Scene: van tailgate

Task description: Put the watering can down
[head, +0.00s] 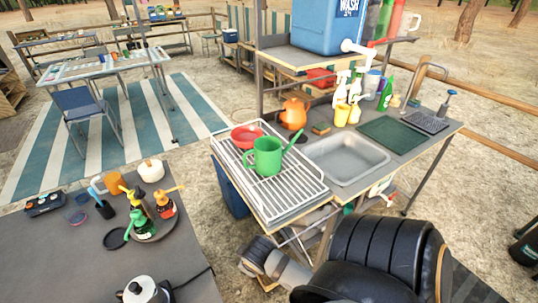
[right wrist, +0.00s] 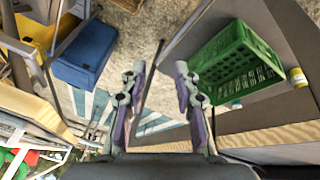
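The green watering can (head: 267,157) stands upright on the white wire drying rack (head: 290,205), its spout pointing up to the right. No gripper touches it. In the right wrist view, a green piece, probably the can (right wrist: 24,158), shows at the lower left edge. My right gripper (right wrist: 160,72) is open, with nothing between its fingers, and is away from the can. In the head view my right arm lies low in front of the counter; its fingers cannot be made out there. My left gripper is not in view.
A red bowl (head: 246,136) sits on the rack behind the can. An orange jug (head: 293,114) and a grey sink (head: 347,159) are close by. A dark table (head: 60,250) with several bottles is at left. A green crate (right wrist: 237,62) and blue bin (right wrist: 88,54) show below.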

